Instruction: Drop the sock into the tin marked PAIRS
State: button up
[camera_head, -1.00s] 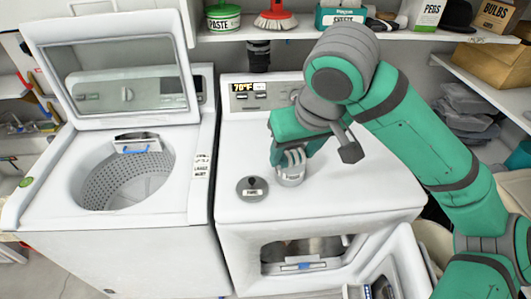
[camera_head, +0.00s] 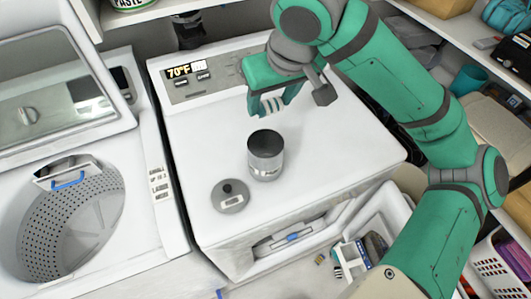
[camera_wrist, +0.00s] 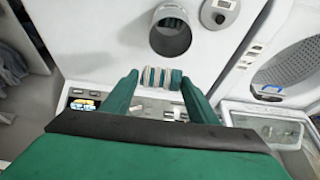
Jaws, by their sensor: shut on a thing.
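A grey metal tin (camera_head: 266,160) stands upright and open on the white machine's top, with a pale label too small to read. In the wrist view, the tin (camera_wrist: 170,44) is beyond my fingertips, with something striped visible inside. Its apparent lid (camera_head: 230,201), grey with a dark knob and a label, lies flat in front and to the left. My gripper (camera_head: 270,103) is shut on a white, grey and teal striped sock (camera_head: 267,106). The sock also shows between the fingers in the wrist view (camera_wrist: 161,77). In the head view it is behind the tin, apart from it.
The white machine (camera_head: 340,140) has clear space right of the tin. Its control panel (camera_head: 190,75) stands at the back. An open top-loading washer (camera_head: 75,225) is at the left. A shelf with boxes and a teal mug (camera_head: 470,78) is at the right.

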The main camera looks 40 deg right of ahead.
jog(key=f, duration=0.1)
jog(key=s+f, duration=0.1)
jog(key=f, duration=0.1)
jog(key=shift+s+d+f, duration=0.15)
jog(key=shift+d+f, duration=0.1)
jog(key=shift+f, duration=0.1)
jog(key=shift+a+f, duration=0.15)
jog(key=shift+f, duration=0.35)
jog(key=o, duration=1.1)
jog(key=shift+r, duration=0.1)
jog(key=d+v, duration=0.1)
jog(key=v, duration=0.9)
jog(key=shift+a+r, duration=0.25)
jog(key=shift+a, duration=0.25)
